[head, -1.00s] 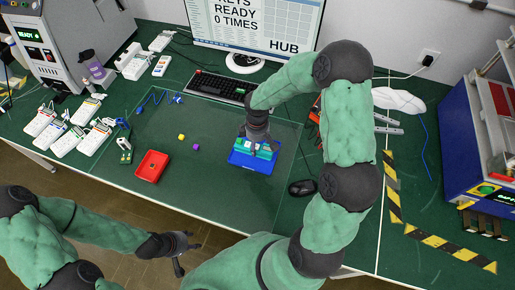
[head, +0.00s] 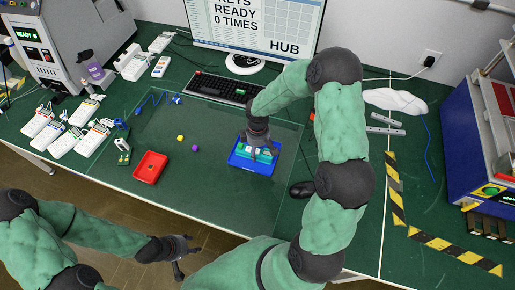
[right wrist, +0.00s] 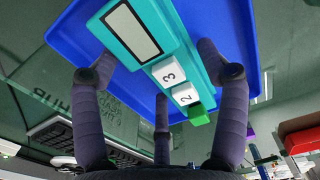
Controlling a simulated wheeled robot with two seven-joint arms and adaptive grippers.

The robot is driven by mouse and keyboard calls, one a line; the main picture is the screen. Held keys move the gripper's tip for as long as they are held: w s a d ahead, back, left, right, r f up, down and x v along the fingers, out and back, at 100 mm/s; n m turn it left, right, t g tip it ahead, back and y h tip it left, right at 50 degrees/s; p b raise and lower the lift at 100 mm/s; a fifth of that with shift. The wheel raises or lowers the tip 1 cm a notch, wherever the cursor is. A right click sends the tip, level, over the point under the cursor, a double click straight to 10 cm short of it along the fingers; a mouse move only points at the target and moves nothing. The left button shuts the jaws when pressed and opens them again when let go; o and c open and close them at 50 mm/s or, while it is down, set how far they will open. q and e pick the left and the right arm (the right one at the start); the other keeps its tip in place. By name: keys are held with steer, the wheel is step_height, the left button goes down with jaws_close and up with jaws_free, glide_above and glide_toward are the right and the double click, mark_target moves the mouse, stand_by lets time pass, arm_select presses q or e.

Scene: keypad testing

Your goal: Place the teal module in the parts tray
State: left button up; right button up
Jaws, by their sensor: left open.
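The teal module (head: 262,155), with a pale display window and white keys marked 3 and 2, is over or in the blue tray (head: 243,165). In the right wrist view the module (right wrist: 133,30) lies between the spread fingers of my right gripper (right wrist: 158,65), with the blue tray (right wrist: 75,35) behind it. The fingertips are close to both long edges; I cannot tell whether they touch. In the head view my right gripper (head: 259,145) is above the tray and hides part of the module. My left gripper (head: 183,262) is open and empty, off the front table edge.
A red tray (head: 150,168) sits left on the green table, with small yellow (head: 180,138) and purple (head: 195,148) cubes near it. A keyboard (head: 220,88) and monitor stand behind. A mouse (head: 302,189) lies right of the blue tray. Several white handheld devices are at left.

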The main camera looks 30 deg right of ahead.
mark_target(258, 149)
stand_by(0.3)
step_height(258, 149, up, 12)
steer(key=p, duration=0.4)
steer(key=shift+r, duration=0.15)
steer(key=shift+s, duration=0.1)
stand_by(0.4)
